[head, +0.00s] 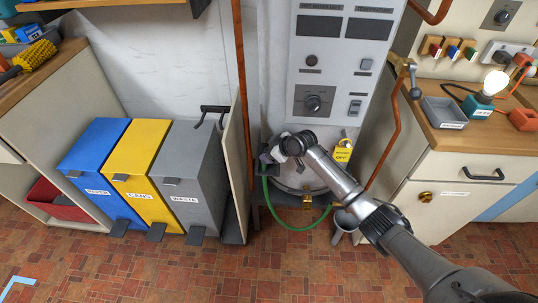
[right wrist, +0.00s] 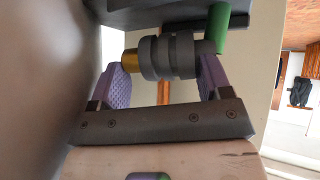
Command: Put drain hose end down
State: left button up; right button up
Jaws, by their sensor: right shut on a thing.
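The drain hose is green (head: 290,225) and hangs in a loop below the tall light-grey cabinet unit in the head view. Its left side rises to my right gripper (head: 266,160), in front of the unit's lower left side. In the right wrist view, the hose end (right wrist: 168,57) is a dark grey ribbed coupling with a brass-coloured tip, and green hose (right wrist: 221,28) leaves its right side. The purple-padded fingers of my right gripper (right wrist: 165,75) are shut on the coupling. The hose end is mostly hidden in the head view. My left gripper is not in view.
Blue (head: 94,165), yellow (head: 140,165) and grey (head: 187,175) bins stand at left, beside a narrow upright panel (head: 236,165). A copper pipe (head: 239,80) runs down close to my right gripper. A counter with drawers (head: 465,185) stands at right. The tiled floor (head: 270,270) in front is clear.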

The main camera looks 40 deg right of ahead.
jog(key=shift+w+a+f+b, duration=0.1)
jog(key=shift+w+f+b, duration=0.25)
jog(key=shift+w+f, duration=0.2)
jog(key=shift+f, duration=0.1)
jog(key=shift+s+f, duration=0.1)
jog(key=shift+s, duration=0.15)
jog(key=shift+w+f, duration=0.15)
jog(key=o, duration=1.3)
jog(key=shift+c, duration=0.2)
